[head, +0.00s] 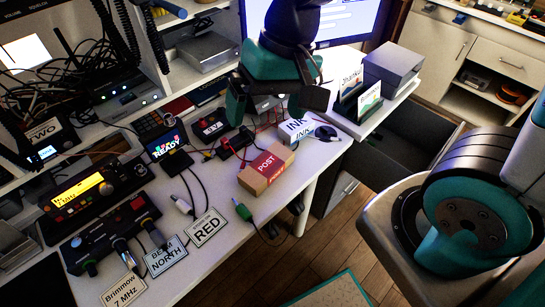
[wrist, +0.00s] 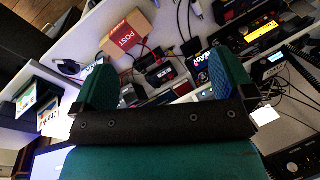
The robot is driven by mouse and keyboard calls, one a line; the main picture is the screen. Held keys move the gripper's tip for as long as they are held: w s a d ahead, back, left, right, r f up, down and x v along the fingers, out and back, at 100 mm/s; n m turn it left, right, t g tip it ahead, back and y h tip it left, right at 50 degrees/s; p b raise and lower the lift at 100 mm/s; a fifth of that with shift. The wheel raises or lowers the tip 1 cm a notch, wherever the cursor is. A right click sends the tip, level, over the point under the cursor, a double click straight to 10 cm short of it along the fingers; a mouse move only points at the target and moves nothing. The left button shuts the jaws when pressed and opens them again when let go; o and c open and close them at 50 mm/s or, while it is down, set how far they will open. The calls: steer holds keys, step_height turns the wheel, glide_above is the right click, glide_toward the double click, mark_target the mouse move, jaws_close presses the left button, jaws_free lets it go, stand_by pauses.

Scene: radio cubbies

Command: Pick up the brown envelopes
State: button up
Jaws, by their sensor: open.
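The brown envelopes (head: 258,182) show as a brown, block-shaped bundle with a red band marked POST. They lie near the desk's front edge, and I cannot make out single envelopes. In the wrist view the bundle (wrist: 135,28) is at the top, beyond the fingertips and left of centre. My gripper (head: 274,108) is above the back part of the desk, behind the bundle and apart from it. In the wrist view my gripper (wrist: 158,68) has its two teal-padded fingers wide apart with nothing held between them.
A white INK box (head: 297,130) lies behind the bundle. A green-handled tool (head: 242,211) and a RED card (head: 207,228) lie in front of it. A READY display (head: 165,145) and cables are to the left. An open drawer (head: 405,150) is to the right.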

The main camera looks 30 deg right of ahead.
steer(key=w+d+f+m+h+p, duration=0.1)
steer(key=w+f+m+p, duration=0.1)
steer(key=w+f+m, duration=0.4)
steer(key=m+h+p, duration=0.2)
steer(key=m, duration=0.5)
glide_above(267, 163)
steer(key=f, duration=1.7)
steer(key=shift+w+a+f, duration=0.1)
steer(key=shift+a+f, duration=0.05)
steer(key=shift+a, duration=0.05)
steer(key=shift+d+f+p, duration=0.2)
steer(key=shift+f+p, duration=0.85)
steer(key=shift+f, duration=2.15)
steer(key=c, duration=1)
steer(key=shift+r, duration=0.1)
